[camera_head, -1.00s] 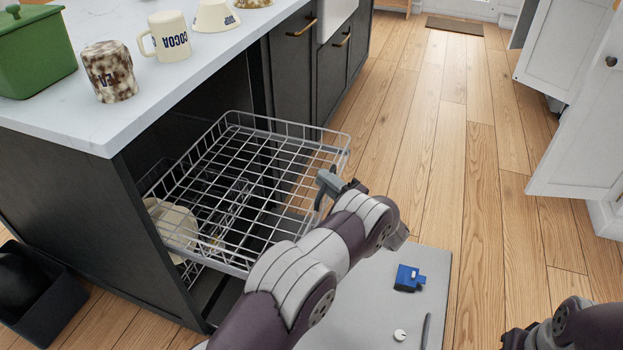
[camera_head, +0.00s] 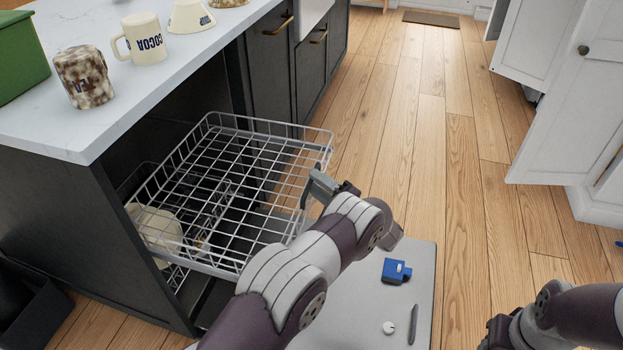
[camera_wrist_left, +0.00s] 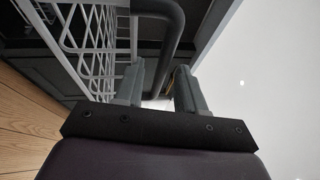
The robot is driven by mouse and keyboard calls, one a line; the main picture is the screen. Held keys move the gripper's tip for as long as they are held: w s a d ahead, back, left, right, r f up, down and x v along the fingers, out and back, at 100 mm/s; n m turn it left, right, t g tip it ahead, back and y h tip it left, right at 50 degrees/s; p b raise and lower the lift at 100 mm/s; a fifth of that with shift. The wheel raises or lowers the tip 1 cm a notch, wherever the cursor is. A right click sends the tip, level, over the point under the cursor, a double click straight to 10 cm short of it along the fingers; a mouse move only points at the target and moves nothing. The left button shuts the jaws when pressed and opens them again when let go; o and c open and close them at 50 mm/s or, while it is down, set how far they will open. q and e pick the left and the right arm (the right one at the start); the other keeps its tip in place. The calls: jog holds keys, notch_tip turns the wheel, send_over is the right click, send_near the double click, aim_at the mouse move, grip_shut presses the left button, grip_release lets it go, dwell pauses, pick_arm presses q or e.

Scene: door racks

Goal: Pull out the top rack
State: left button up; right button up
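The top rack (camera_head: 222,168), a white wire basket, stands far out of the dark cabinet opening under the counter. Its front side faces right, toward my left arm. My left gripper (camera_head: 316,188) is at this front side. In the left wrist view, the two fingers of the gripper (camera_wrist_left: 160,80) are apart, with a dark grey bar (camera_wrist_left: 172,40) passing between them; a gap shows beside the bar. My right gripper (camera_head: 492,338) is at the bottom right edge, mostly cut off, away from the rack.
A lower rack (camera_head: 172,272) holding a pale dish (camera_head: 155,228) sits below. A grey open door panel (camera_head: 372,322) lies low in front, with a blue block (camera_head: 396,271) on it. Mugs (camera_head: 142,38) stand on the counter (camera_head: 85,135). Wood floor (camera_head: 425,150) is clear to the right.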

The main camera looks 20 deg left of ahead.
pick_arm(q)
jog(key=v, duration=1)
jog(key=shift+d+p, duration=0.3)
jog(key=shift+s, duration=0.1)
